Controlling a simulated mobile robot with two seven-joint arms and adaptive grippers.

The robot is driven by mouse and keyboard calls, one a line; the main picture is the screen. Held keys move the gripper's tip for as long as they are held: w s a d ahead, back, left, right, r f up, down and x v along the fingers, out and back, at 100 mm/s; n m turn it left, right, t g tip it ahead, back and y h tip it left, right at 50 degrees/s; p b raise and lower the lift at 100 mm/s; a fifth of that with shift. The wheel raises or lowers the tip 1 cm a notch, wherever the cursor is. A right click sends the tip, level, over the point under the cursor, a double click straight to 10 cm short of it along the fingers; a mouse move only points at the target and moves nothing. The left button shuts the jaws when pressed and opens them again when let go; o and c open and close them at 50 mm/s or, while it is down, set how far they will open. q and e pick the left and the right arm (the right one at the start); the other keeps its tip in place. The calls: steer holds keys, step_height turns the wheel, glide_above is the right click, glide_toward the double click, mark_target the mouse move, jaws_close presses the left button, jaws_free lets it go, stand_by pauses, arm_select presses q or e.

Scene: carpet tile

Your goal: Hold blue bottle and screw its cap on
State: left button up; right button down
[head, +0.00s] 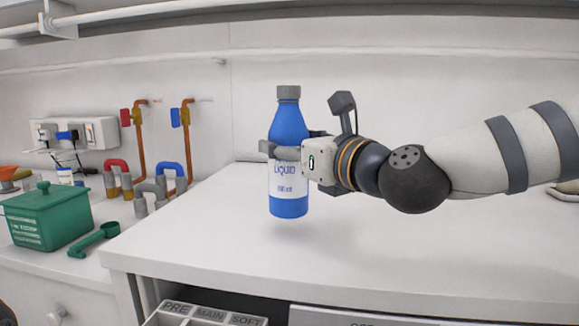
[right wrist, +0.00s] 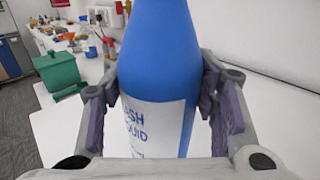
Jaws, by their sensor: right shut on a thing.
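The blue bottle (head: 289,125) stands upright in my right gripper, with a white label and a grey cap (head: 288,92) on its top. My right gripper (head: 283,151) is shut around the bottle's middle from the right. A shadow on the white worktop lies below the bottle, so it seems held a little above the surface. In the right wrist view the blue bottle (right wrist: 160,50) fills the space between both fingers (right wrist: 162,105), which touch its sides; its top is out of that view. My left gripper is not in view.
The white worktop (head: 400,250) is clear around the bottle. On the left are a green box with a lid (head: 50,217), a green scoop (head: 95,240), pipes with red and blue valves (head: 140,150) and a wall socket (head: 75,133). A sorting tray (head: 200,315) is below the front edge.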

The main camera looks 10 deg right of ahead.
mark_target(290, 167)
steer(key=shift+r, duration=0.2)
steer(key=f, duration=0.3)
steer(key=shift+w+f, duration=0.25)
steer(key=shift+f, duration=0.1)
steer(key=shift+f, duration=0.15)
steer(key=shift+f, duration=0.15)
steer(key=c, duration=0.6)
jaws_free()
